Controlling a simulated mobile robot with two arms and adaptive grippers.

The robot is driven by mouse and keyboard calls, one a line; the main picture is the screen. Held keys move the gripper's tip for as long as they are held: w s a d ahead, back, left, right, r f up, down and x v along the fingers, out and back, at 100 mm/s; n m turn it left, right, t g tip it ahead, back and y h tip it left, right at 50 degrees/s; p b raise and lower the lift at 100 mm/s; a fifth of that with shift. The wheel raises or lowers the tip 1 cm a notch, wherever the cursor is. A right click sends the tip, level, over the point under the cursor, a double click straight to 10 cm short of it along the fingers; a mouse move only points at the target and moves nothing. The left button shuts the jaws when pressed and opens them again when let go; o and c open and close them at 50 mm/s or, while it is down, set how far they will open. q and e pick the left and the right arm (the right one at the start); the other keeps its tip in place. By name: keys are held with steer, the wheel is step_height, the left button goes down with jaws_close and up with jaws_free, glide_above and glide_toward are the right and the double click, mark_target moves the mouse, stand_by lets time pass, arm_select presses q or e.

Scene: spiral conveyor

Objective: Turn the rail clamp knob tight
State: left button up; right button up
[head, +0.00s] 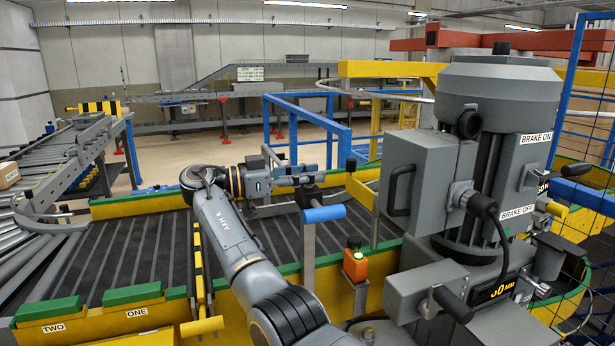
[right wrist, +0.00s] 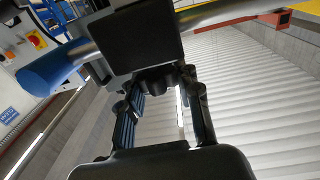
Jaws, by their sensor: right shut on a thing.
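My right gripper (head: 299,180) reaches in from the left above the dark slatted conveyor. It is shut on a dark knob (right wrist: 168,78) on the black rail clamp (head: 308,196). In the right wrist view the clamp (right wrist: 130,42) is a black block around a grey rail (right wrist: 225,13), and my two fingers (right wrist: 164,100) lie either side of the knob. The fingers and the clamp hide much of the knob. How tight it is cannot be told. My left gripper is not in view.
A blue-ended handle (head: 323,214) on a grey post stands close below the clamp. A large grey machine (head: 480,150) fills the right side. A yellow-and-green conveyor edge (head: 140,295) runs in front.

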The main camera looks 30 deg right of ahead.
stand_by(0.4)
steer(key=o, duration=1.2)
steer(key=shift+d, duration=0.1)
steer(key=shift+c, duration=0.2)
steer(key=shift+r, duration=0.3)
step_height(320, 180, up, 10)
steer(key=shift+f, duration=0.25)
